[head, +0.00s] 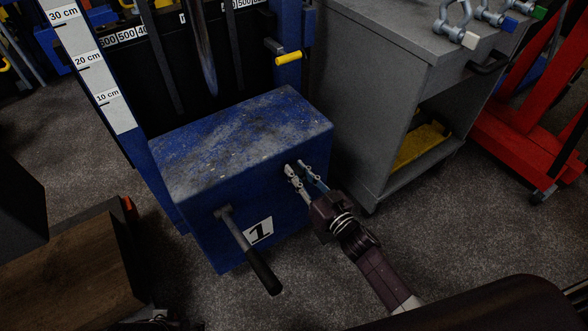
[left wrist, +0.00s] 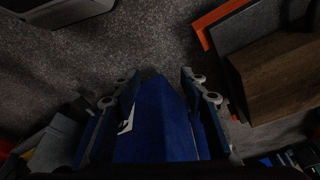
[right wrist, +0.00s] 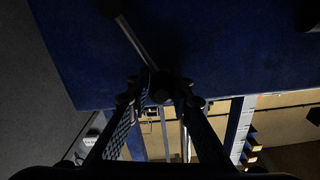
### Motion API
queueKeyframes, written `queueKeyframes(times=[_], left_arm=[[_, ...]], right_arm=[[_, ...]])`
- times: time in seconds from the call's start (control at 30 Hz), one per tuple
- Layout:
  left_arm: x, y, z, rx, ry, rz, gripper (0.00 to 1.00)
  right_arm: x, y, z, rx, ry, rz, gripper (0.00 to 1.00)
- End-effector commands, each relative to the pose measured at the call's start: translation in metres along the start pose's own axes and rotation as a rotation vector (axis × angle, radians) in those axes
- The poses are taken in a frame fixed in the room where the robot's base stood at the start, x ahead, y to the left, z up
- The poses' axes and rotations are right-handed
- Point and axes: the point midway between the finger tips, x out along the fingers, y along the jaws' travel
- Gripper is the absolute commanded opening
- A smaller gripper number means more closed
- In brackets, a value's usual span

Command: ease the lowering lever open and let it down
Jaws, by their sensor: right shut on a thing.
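A blue jack body (head: 230,160) with a label reading 1 stands on the floor. My right gripper (head: 301,170) is at the upper right of its front face, shut on a small part there, apparently the lowering lever. The fingers mostly hide that part in the head view; in the right wrist view a dark knob-like piece (right wrist: 160,86) sits between the fingertips. A pump handle (head: 245,245) with a black grip sticks out of the same face, further left. My left gripper (left wrist: 158,78) is open and empty in the left wrist view, with blue surface behind its fingers.
A grey cabinet (head: 385,95) stands close on the right, with shackles (head: 470,20) on top. A red frame (head: 530,115) is beyond it. Carpet in front is partly clear.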

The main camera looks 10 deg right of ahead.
Motion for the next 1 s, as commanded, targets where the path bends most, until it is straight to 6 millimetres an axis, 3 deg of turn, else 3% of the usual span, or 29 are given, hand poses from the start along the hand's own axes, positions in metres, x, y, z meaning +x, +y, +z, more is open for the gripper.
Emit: queueKeyframes(times=[0.3,0.67,0.7,0.8,1.0], left_arm=[[0.044,0.003,0.011,0.004,-0.023,0.005,0.40],[0.049,0.003,0.012,0.004,-0.022,0.005,0.40],[0.049,0.003,0.012,0.004,-0.022,0.005,0.40],[0.049,0.003,0.012,0.004,-0.022,0.005,0.40],[0.049,0.003,0.012,0.004,-0.023,0.005,0.40]], right_arm=[[-0.001,0.005,-0.004,0.105,-0.003,-0.005,0.00],[-0.001,0.006,-0.003,0.113,-0.003,-0.004,0.00],[-0.001,0.006,-0.003,0.113,-0.003,-0.004,0.21],[-0.001,0.006,-0.003,0.112,-0.002,-0.003,0.32],[0.000,0.008,-0.004,0.109,-0.001,-0.001,0.36]])
